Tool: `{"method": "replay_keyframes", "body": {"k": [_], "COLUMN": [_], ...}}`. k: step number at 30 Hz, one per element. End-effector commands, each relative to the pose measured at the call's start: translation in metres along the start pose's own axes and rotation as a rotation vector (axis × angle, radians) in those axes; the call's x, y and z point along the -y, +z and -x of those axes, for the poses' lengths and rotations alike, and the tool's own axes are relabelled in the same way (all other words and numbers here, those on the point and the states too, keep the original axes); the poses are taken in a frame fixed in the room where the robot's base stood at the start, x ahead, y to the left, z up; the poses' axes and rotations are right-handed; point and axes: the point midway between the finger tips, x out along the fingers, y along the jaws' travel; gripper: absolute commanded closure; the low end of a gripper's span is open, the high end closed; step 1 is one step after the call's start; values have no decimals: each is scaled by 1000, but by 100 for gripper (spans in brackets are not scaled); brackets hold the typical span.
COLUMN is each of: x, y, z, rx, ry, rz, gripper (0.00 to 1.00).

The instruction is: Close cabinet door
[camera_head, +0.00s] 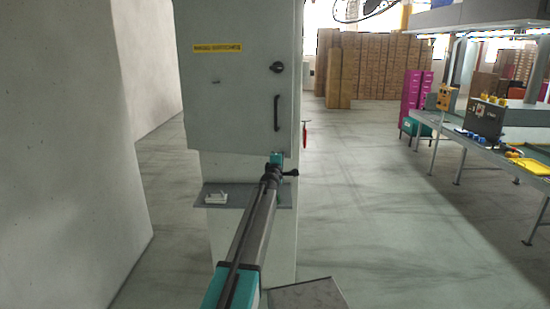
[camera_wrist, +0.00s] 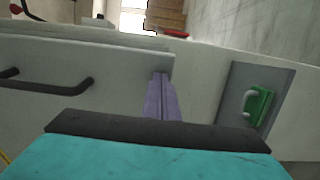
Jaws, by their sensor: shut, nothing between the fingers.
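The grey cabinet door (camera_head: 235,100) faces me in the head view, with a yellow label, a black knob (camera_head: 277,67) and a black vertical handle (camera_head: 277,112) near its right edge. It looks flush or nearly flush with the cabinet; I cannot tell if a small gap is left. My gripper (camera_head: 278,157) is at the door's lower right corner, below the handle. In the wrist view, my gripper's purple fingers (camera_wrist: 160,80) are together and empty, by the door's lower edge. The door (camera_wrist: 115,62) and handle (camera_wrist: 45,84) lie left of them. Contact is unclear.
A wall (camera_head: 60,150) stands at left, stacked boxes (camera_head: 375,65) at the back, and a workbench (camera_head: 480,145) at right. The floor between is clear.

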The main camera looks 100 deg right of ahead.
Motion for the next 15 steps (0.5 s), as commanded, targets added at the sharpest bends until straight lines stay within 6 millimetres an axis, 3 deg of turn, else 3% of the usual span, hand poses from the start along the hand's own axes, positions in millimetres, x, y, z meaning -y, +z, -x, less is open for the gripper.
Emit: {"method": "replay_keyframes", "body": {"k": [15], "x": [0], "y": [-12], "z": [-1], "rx": [-17], "ry": [1], "rz": [0], "gripper": [100]}}
